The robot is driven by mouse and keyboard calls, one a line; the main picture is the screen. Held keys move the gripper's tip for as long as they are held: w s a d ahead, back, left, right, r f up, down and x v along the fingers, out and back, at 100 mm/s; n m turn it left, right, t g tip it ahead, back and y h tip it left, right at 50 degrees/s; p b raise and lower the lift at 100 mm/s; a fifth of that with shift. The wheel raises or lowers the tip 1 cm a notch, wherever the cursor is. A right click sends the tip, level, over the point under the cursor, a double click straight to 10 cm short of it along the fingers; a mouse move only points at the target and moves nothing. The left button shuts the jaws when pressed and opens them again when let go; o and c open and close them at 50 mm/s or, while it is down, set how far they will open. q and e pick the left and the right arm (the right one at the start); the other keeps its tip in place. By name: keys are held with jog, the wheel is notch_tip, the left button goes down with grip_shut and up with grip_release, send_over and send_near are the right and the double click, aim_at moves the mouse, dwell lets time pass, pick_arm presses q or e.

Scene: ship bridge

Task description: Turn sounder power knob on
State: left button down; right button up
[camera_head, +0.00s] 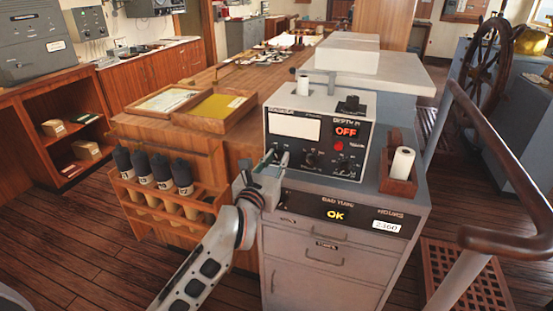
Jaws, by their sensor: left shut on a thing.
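The sounder (330,113) is a grey box with a dark front panel on top of a grey cabinet. Its small display (346,131) reads OFF in red, and a red lamp or button sits below it. Two black knobs, one in the middle (311,158) and one at the right (343,168), show low on the panel. My left gripper (279,162) is at the panel's lower left corner, shut on what looks like the sounder power knob there; its fingers hide the knob. My right gripper is out of view.
A holder with a white paper roll (402,163) stands right of the sounder. A wooden rack (162,196) with several dark-capped tubes is left of my gripper. A handrail (500,145) runs along the right.

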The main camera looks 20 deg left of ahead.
pick_arm(q)
jog(key=m+p, duration=0.3)
jog(key=shift+r+m, duration=0.15)
jog(key=shift+m, duration=0.15)
jog(key=shift+m+p, duration=0.4)
jog(key=shift+p, duration=0.15)
jog(key=shift+m+p, duration=0.4)
jog(key=shift+m, duration=3.2)
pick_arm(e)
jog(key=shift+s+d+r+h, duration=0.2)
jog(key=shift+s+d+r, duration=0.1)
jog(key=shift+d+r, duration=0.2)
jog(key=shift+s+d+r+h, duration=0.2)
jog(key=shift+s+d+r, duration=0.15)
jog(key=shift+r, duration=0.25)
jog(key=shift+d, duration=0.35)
